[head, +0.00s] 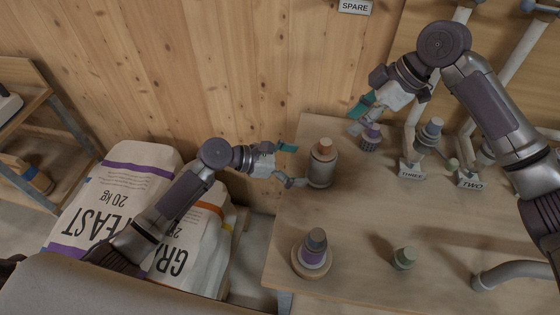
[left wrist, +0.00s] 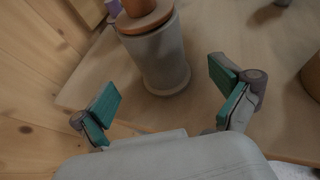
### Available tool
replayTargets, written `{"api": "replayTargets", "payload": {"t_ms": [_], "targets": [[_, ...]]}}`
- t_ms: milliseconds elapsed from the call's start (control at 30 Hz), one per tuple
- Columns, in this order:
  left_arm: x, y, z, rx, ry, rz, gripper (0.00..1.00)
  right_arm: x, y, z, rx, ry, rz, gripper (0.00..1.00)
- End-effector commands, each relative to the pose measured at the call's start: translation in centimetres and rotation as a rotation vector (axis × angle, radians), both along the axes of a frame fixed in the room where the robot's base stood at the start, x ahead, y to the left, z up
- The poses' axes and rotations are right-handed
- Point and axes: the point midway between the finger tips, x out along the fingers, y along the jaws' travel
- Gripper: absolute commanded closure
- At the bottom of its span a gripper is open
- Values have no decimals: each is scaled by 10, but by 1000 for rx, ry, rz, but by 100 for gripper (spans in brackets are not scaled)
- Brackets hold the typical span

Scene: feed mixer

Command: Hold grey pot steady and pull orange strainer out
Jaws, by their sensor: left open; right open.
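The grey pot (head: 321,172) stands upright near the table's left back edge. The orange strainer (head: 325,147) sits in its top, with an orange rim and a knob-like upper part. In the left wrist view the pot (left wrist: 160,62) and the strainer (left wrist: 145,20) are ahead of the gripper, the strainer's top cut off by the frame. My left gripper (head: 292,165) is open and empty just left of the pot, its fingers apart from it; in the left wrist view its fingers (left wrist: 168,100) are spread. My right gripper (head: 360,116) is open above and right of the pot.
A small dark ribbed purple piece (head: 370,137) is just below my right gripper. Stands labelled THREE (head: 412,170) and TWO (head: 470,181) are to the right. A purple-grey jar (head: 314,246) and a green piece (head: 404,258) stand in front. Feed sacks (head: 130,185) lie left of the table.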

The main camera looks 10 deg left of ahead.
Motion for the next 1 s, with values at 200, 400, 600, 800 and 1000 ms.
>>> {"api": "replayTargets", "payload": {"t_ms": [200,400,600,800,1000], "targets": [[15,-36,-15,0,-1,-1,1,0,0,0,0,0,0,58],[23,-54,-24,1,-2,0,1,0,0,0,0,0,0,58],[25,-59,-27,3,-1,0,1,0,0,0,0,0,0,58],[25,-59,-27,3,-2,0,1,0,0,0,0,0,0,58],[25,-59,-27,3,-1,0,34,0,0,0,0,0,0,58]]}}
